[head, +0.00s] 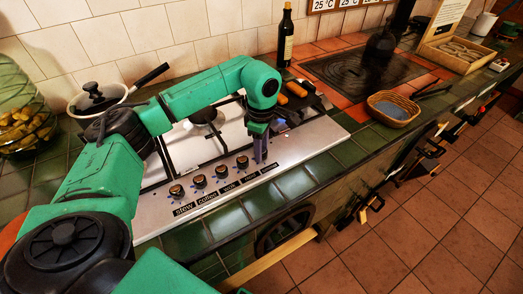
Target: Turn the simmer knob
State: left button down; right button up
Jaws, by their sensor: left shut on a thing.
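A steel hob (310,138) is set in the green tiled counter. A row of several brown knobs runs along its front edge, with dark name labels below them. The label at the right end (268,166) seems to read "simmer", though it is small. My left gripper (261,158) points down at the place of the knob above that label, and its fingers are shut on it. The fingers hide most of this simmer knob, so its turn angle cannot be seen. My right gripper is not in view.
The other knobs, such as the one just left of my gripper (242,162), stand close by. A lidded pot (97,100) is at the back left. A dark bottle (285,38) stands behind the hob. A wicker basket (393,108) sits to the right.

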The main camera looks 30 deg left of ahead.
pick_arm(q)
jog(key=m+b, duration=0.1)
jog(key=m, duration=0.3)
jog(key=shift+w+r+m, duration=0.1)
jog(key=shift+m, duration=0.2)
jog(key=m, duration=0.5)
jog(key=shift+r, duration=0.1)
jog(key=shift+c, duration=2.3)
grip_release()
jog(key=shift+b, duration=0.3)
